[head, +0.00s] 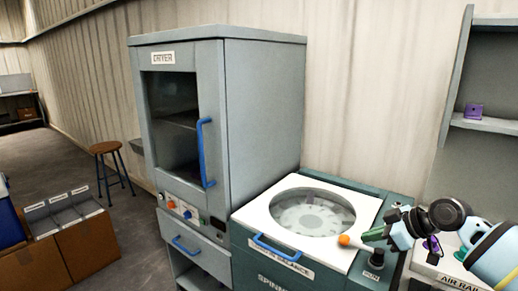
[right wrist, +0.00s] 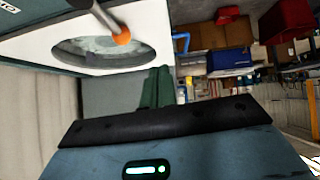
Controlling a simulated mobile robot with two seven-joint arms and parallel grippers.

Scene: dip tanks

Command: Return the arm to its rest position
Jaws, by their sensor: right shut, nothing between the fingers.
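My right gripper (head: 391,236) is at the right of the head view, over the right edge of the spinner (head: 316,265). Its green fingers are shut with nothing between them, and they show shut in the right wrist view (right wrist: 157,86) too. A lever with an orange knob (head: 343,240) stands close by the fingers in the picture. In the right wrist view the knob (right wrist: 122,37) is apart from the fingertips. My left gripper is not in view.
The grey dryer (head: 262,100) with a blue handle (head: 205,152) stands left of the spinner, its door shut. A shelf (head: 490,124) with a small purple item (head: 473,111) is at the right. A stool (head: 106,148) and brown boxes (head: 85,245) stand on the left floor.

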